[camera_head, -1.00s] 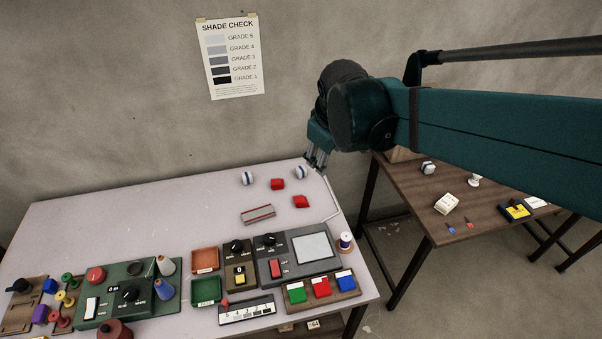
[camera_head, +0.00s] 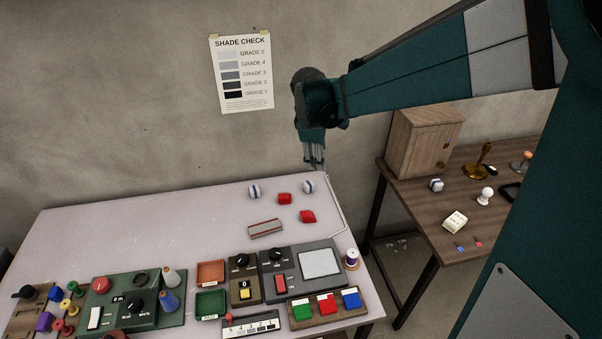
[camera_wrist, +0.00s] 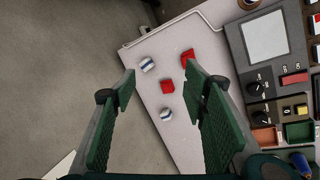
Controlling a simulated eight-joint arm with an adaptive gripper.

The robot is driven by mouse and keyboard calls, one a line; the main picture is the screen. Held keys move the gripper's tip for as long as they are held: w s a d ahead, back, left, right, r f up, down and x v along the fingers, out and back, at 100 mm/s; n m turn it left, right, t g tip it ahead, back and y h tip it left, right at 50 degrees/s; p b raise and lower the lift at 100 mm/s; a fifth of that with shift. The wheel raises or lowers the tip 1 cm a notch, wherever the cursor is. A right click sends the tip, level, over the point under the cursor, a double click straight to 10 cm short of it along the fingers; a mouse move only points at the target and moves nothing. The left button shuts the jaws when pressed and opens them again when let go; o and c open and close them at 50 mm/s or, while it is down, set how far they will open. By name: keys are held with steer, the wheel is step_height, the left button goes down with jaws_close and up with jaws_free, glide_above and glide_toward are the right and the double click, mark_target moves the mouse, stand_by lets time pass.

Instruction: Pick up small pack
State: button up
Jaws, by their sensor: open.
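Several small packs lie toward the back right of the pale table. Two are red: one (camera_head: 284,198) between the white ones and one (camera_head: 307,216) nearer the front. Two are white with blue bands, at left (camera_head: 254,191) and right (camera_head: 308,186). My gripper (camera_head: 314,168) hangs above the table's back edge, pointing down, apart from the packs. In the wrist view its green fingers (camera_wrist: 159,76) are wide apart and empty. Between and beyond them show the red packs (camera_wrist: 167,87) (camera_wrist: 188,58) and the white-blue packs (camera_wrist: 147,64) (camera_wrist: 166,114).
A grey-and-red striped strip (camera_head: 266,228) lies in front of the packs. Control boxes, an orange tray (camera_head: 211,270), a green tray (camera_head: 210,304) and coloured buttons fill the table's front. A thread spool (camera_head: 351,258) stands at right. The table's back left is clear.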

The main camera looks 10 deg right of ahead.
steer(key=w+f+n+g+h, duration=0.1)
steer(key=w+f+n, duration=0.3)
steer(key=w+f, duration=0.7)
steer(key=n+g, duration=0.1)
steer(key=n, duration=0.3)
glide_toward(309, 183)
step_height(309, 183, down, 3)
steer(key=shift+w+r+h, duration=0.1)
steer(key=shift+w+h, duration=0.15)
steer(key=shift+h, duration=0.15)
steer(key=shift+x, duration=1.25)
steer(key=shift+x, duration=2.65)
steer(key=shift+d, duration=0.1)
